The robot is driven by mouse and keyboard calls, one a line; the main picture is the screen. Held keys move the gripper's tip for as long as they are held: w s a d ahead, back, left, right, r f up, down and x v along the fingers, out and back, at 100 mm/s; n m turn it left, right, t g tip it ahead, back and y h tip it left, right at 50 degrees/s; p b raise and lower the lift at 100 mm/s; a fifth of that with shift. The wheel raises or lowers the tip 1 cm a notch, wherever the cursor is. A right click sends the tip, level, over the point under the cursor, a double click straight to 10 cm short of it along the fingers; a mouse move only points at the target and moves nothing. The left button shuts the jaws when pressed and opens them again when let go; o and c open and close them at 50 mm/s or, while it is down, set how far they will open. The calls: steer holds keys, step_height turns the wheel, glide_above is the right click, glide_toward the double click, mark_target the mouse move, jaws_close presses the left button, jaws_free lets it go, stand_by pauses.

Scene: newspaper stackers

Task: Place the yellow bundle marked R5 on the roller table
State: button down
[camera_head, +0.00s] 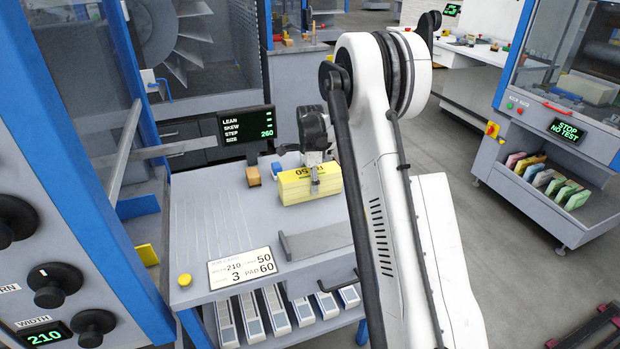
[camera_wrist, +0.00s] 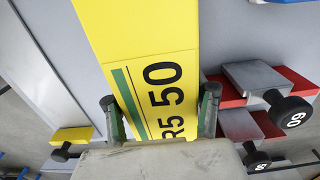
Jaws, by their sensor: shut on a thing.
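The yellow bundle (camera_head: 308,187) is over the grey bench (camera_head: 225,225) in the head view; I cannot tell whether it touches the bench top. In the wrist view the same yellow bundle (camera_wrist: 140,45) shows black print "R5 50" and a green stripe. My gripper (camera_wrist: 161,112) is shut on it, with one finger at each side of the bundle. In the head view my gripper (camera_head: 314,180) reaches down onto the bundle from above. My gripper's palm hides the bundle's near end in the wrist view. I cannot pick out the roller table with certainty.
A wooden block (camera_head: 253,176) and a blue item (camera_head: 277,170) are near the bundle. A white card (camera_head: 242,267) and a grey bar (camera_head: 316,241) lie at the bench front. In the wrist view, black-knobbed weights (camera_wrist: 288,110) stand at right. A rack (camera_head: 548,182) of coloured bundles stands far right.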

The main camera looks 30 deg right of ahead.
steer(key=shift+f, duration=0.1)
steer(key=c, duration=0.7)
jaws_free()
